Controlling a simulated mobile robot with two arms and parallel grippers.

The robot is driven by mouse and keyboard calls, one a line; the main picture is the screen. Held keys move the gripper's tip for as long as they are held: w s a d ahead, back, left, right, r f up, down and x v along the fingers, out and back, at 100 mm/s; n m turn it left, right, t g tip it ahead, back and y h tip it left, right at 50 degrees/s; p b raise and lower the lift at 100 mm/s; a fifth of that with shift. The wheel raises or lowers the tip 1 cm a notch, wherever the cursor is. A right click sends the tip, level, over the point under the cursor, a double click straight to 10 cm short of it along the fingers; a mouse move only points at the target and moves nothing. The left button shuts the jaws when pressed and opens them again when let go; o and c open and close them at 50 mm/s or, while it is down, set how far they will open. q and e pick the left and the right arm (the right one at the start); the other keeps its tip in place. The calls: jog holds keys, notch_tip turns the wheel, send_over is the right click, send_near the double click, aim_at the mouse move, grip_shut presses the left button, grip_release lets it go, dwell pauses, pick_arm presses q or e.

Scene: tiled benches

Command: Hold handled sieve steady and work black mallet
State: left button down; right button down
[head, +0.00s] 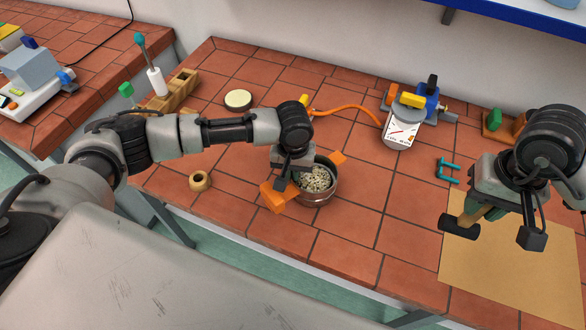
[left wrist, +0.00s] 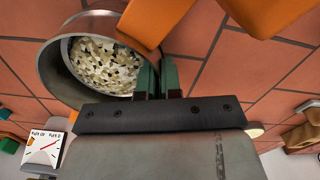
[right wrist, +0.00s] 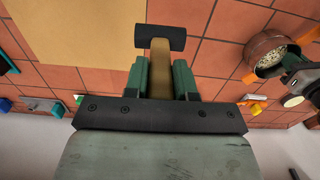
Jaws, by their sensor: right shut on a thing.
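The handled sieve (head: 318,196) is a round metal bowl with orange handles, standing on the tiles and holding pale, speckled pieces. It fills the upper left of the left wrist view (left wrist: 50,66). My left gripper (head: 288,180) is at its near-left rim beside an orange handle. In the left wrist view its green fingers (left wrist: 160,76) are close together at the rim; whether they grip it is unclear. My right gripper (right wrist: 162,72) is shut on the wooden handle of the black mallet (right wrist: 160,38). The mallet's black head (head: 459,226) hangs above the bench, left of the gripper.
A tan mat (head: 510,260) lies below the right gripper. A dial scale (head: 401,130) stands at the back, with an orange hose beside it. Teal brackets (head: 447,170), a wooden ring (head: 200,181) and a round pale-topped disc (head: 238,99) lie on the bench. Tiles between sieve and mat are clear.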

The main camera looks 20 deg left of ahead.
dwell(0.4)
jog(key=w+a+r+m, duration=0.1)
jog(key=w+a, duration=0.3)
jog(key=a, duration=0.5)
jog(key=w+a+r+m, duration=0.1)
jog(key=w+a+m, duration=0.2)
jog(key=a, duration=0.6)
jog(key=w+a+r+m, duration=0.1)
jog(key=w+a+m, duration=0.1)
jog(key=w+a, duration=0.4)
jog(key=a, duration=0.3)
jog(key=shift+w+r, duration=0.15)
jog(key=shift+w, duration=0.05)
jog(key=shift+f, duration=2.05)
jog(key=shift+r, duration=0.1)
dwell(1.2)
